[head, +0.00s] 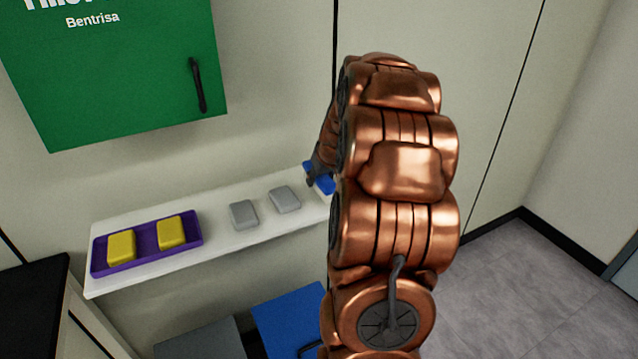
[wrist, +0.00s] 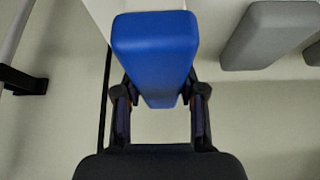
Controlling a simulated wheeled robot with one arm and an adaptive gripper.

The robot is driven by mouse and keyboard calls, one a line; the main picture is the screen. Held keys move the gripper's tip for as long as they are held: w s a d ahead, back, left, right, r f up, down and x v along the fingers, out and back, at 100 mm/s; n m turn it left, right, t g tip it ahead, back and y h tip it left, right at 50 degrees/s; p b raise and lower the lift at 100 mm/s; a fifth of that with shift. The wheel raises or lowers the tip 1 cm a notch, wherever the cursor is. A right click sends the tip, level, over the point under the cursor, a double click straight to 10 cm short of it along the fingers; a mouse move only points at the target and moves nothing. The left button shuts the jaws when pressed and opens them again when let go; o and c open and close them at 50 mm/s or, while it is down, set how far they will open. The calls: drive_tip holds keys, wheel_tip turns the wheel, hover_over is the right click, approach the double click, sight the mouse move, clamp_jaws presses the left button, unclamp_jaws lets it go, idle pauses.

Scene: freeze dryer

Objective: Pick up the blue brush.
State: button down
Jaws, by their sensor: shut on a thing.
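The blue brush (head: 324,184) is a blue block at the right end of the white shelf in the head view, partly hidden by my gripper and arm. In the wrist view the blue brush (wrist: 155,40) lies between the two dark fingers of my gripper (wrist: 158,97), one finger against each side. My gripper (head: 313,180) is shut on it, and is small and partly covered by my copper arm in the head view. I cannot tell whether the brush touches the shelf or is slightly above it.
Two grey blocks (head: 244,214) (head: 285,199) lie on the white shelf (head: 225,239) left of the brush. A purple tray (head: 145,245) with two yellow blocks stands further left. A green cabinet (head: 120,70) with a black handle hangs above. Blue and grey surfaces are below.

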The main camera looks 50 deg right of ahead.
drive_tip(key=shift+r+b, duration=0.3)
drive_tip(key=shift+r, duration=0.5)
drive_tip(key=shift+s+a+r, duration=0.1)
drive_tip(key=shift+a+r, duration=0.05)
drive_tip(key=shift+r, duration=0.05)
drive_tip(key=s+a+r+b, duration=0.1)
drive_tip(key=s+a+b, duration=0.3)
drive_tip(key=s+a, duration=0.6)
drive_tip(key=shift+a+r, duration=0.25)
drive_tip(key=shift+a, duration=0.75)
drive_tip(key=shift+s, duration=0.1)
